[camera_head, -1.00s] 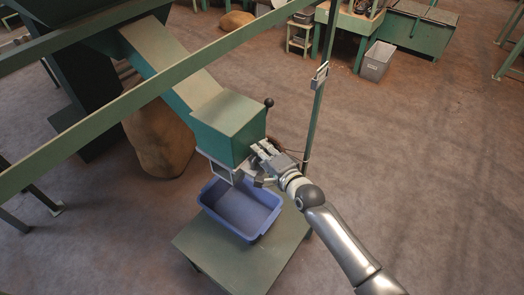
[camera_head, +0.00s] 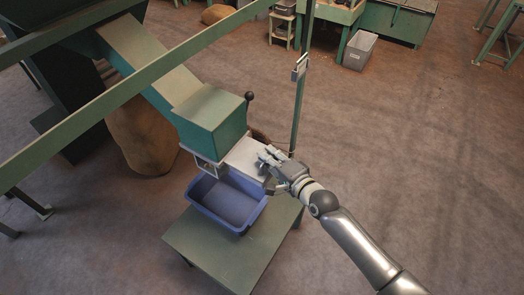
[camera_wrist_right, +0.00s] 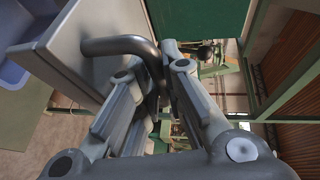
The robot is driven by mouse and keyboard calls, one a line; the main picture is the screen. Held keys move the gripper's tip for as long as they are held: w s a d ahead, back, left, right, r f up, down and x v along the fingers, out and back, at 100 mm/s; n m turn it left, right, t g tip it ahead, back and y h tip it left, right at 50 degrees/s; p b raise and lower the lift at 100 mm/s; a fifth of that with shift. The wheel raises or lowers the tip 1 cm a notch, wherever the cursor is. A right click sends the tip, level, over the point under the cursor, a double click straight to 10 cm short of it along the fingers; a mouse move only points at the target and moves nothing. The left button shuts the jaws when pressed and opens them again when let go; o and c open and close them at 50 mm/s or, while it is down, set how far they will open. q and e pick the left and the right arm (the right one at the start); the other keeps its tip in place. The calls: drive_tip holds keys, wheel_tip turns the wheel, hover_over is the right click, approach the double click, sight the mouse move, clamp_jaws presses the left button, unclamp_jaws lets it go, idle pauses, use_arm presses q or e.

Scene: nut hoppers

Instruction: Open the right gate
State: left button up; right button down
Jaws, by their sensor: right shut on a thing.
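The right gate is a pale flat metal plate (camera_head: 243,157) that sticks out from under the green chute box (camera_head: 213,122) toward the right. My right gripper (camera_head: 267,161) is at its outer end. In the right wrist view, my right gripper (camera_wrist_right: 157,72) is shut on the gate's dark bent bar handle (camera_wrist_right: 115,45), with the plate (camera_wrist_right: 62,50) to the left. The fingertips are partly hidden behind the handle. My left gripper is not in view.
A blue bin (camera_head: 228,203) stands on a green table (camera_head: 230,262) below the chute. A black-knobbed lever (camera_head: 249,97) stands beside the box. A thin green post (camera_head: 300,95) rises behind my right gripper.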

drive_tip(key=shift+a, duration=0.1)
drive_tip(key=c, duration=1.8)
unclamp_jaws()
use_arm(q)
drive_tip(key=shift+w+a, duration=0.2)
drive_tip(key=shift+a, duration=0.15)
use_arm(e)
drive_tip(key=v, duration=1.2)
drive_tip(key=shift+f, duration=0.1)
